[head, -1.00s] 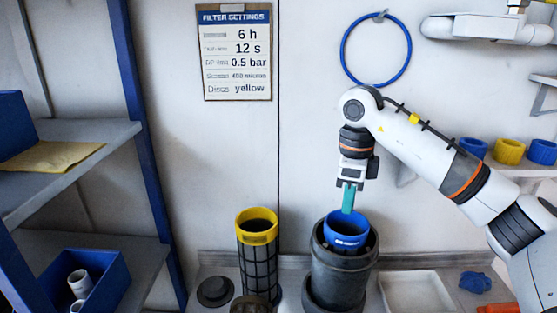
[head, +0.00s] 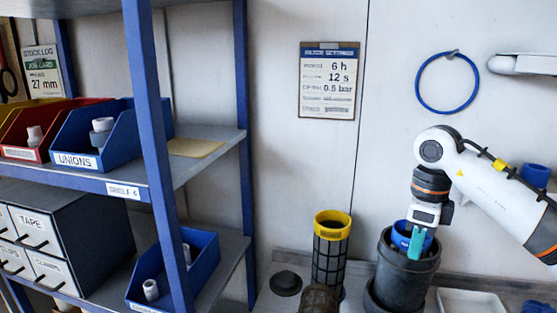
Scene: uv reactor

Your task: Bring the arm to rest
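My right arm comes in from the right. Its gripper (head: 417,244) has teal fingers and points down at the blue-rimmed cup (head: 399,236) in the dark grey housing (head: 398,270). The fingers overlap the cup in the picture. Whether they touch it, and whether they are open or shut, I cannot tell. My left gripper is not in view.
A black mesh cylinder with a yellow rim (head: 333,222) stands left of the housing, near a dark lid (head: 286,283). A shelf rack (head: 211,165) with bins fills the left. A blue ring (head: 421,97) hangs on the wall beside a settings board (head: 328,82).

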